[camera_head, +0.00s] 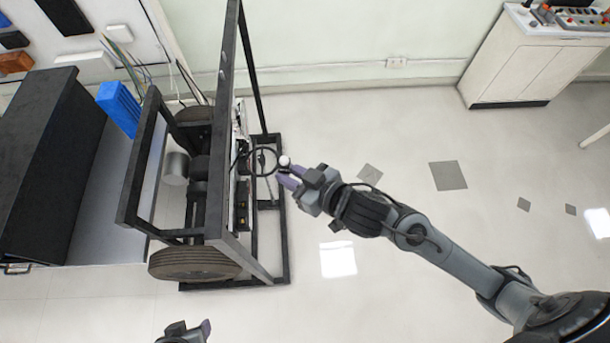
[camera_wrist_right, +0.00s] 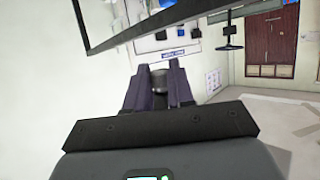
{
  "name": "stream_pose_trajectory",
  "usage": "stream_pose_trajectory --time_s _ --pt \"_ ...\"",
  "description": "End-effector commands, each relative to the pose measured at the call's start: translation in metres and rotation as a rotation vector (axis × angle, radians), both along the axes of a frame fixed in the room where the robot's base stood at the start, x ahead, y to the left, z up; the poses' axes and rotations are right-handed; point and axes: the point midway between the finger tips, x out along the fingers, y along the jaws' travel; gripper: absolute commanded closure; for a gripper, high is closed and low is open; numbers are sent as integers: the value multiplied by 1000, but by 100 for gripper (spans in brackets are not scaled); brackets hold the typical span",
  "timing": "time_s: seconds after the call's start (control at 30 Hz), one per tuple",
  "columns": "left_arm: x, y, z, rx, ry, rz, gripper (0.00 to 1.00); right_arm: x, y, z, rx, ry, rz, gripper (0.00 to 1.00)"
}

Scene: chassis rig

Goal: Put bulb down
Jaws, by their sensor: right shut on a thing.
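The bulb (camera_head: 284,161) is a small white ball at the tips of my right gripper (camera_head: 287,176). The right gripper has purple fingers and is shut on the bulb, beside the right side of the black chassis frame (camera_head: 230,120). In the right wrist view the bulb (camera_wrist_right: 159,84) shows as a dark, rounded shape between the two fingers (camera_wrist_right: 158,88). Part of it is hidden by the fingers. My left gripper (camera_head: 186,331) shows only in part at the bottom edge of the head view, and its jaw state cannot be made out.
The chassis rig holds wheels (camera_head: 195,263) and a black ring (camera_head: 262,161) close to the right gripper. A black-topped bench (camera_head: 35,150) and a blue block (camera_head: 118,108) stand at left. A white cabinet (camera_head: 530,60) is at upper right.

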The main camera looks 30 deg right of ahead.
Motion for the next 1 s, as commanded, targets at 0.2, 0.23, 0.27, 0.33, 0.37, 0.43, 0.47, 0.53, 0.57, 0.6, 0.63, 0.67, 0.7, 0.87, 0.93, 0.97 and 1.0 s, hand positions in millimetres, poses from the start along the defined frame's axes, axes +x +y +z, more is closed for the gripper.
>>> stream_pose_trajectory --time_s 0.2,0.23,0.27,0.33,0.37,0.43,0.47,0.53,0.57,0.6,0.63,0.67,0.7,0.87,0.93,0.97,1.0 --pt "0 0 0 0 0 0 46 1 21 33 -2 -11 102 100" --pt "0 0 0 0 0 0 46 0 23 37 -2 -11 115 100" --pt "0 0 0 0 0 0 46 0 25 41 -5 -10 127 100" --pt "0 0 0 0 0 0 46 0 32 50 -3 -11 159 100" --pt "0 0 0 0 0 0 46 -1 35 53 -3 -12 171 100" --pt "0 0 0 0 0 0 46 -1 40 60 -5 -10 197 100" --pt "0 0 0 0 0 0 46 -2 42 63 -5 -8 207 100" --pt "0 0 0 0 0 0 46 -2 47 69 -2 -7 229 100" --pt "0 0 0 0 0 0 46 -3 49 71 -2 -7 238 100" --pt "0 0 0 0 0 0 46 -3 51 73 -1 -6 248 100" --pt "0 0 0 0 0 0 46 -3 52 75 -1 -5 254 100" --pt "0 0 0 0 0 0 46 -3 54 77 -1 -5 261 100" --pt "0 0 0 0 0 0 45 -3 55 78 -1 -3 267 100" --pt "0 1 0 2 0 -1 45 -4 58 82 -2 0 282 100" --pt "3 0 0 3 -8 -4 45 -4 58 83 -2 1 284 100" --pt "5 0 0 2 -15 -6 45 -4 58 83 -2 1 285 100" --pt "9 0 0 2 -30 -10 45 -4 59 83 -2 2 286 100"
